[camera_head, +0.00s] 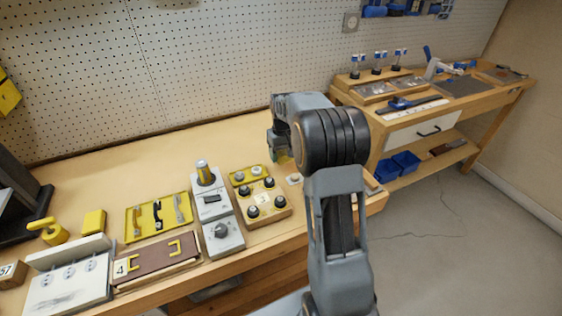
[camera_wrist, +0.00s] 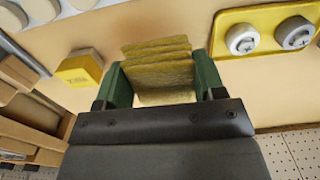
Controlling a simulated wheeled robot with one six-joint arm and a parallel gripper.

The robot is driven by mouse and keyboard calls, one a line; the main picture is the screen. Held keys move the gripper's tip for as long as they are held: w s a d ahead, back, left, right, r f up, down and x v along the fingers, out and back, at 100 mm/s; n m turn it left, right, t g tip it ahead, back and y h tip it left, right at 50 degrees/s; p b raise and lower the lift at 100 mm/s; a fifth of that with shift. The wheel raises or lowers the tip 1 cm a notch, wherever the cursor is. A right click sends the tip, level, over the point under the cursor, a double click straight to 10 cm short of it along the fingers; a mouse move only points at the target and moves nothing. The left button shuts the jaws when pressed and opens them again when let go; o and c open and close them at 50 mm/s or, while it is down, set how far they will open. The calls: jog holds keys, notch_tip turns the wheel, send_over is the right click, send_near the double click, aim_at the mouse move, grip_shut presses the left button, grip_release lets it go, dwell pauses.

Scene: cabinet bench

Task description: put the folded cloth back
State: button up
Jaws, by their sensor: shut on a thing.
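My gripper (camera_wrist: 161,78) is shut on the folded cloth (camera_wrist: 158,62), a yellow, layered piece held between the two green fingers. The bench top (camera_wrist: 200,20) shows beyond the cloth in the wrist view. I cannot tell whether the cloth touches the bench.
A yellow plate with white round knobs (camera_wrist: 265,36) and a yellow block (camera_wrist: 80,69) lie near my gripper. A wooden box with dark knobs (camera_head: 263,202), grey switch boxes (camera_head: 222,236) and a yellow tool tray (camera_head: 158,217) stand leftward. The bench's back strip (camera_head: 130,165) is clear.

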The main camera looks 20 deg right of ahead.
aim_at(281, 167)
jog(key=shift+w+a+f, duration=0.1)
jog(key=shift+w+f, duration=0.15)
jog(key=shift+f, duration=0.1)
jog(key=shift+w+a+f, duration=0.1)
jog(key=shift+f, duration=1.6)
jog(key=shift+f, duration=0.2)
jog(key=o, duration=0.9)
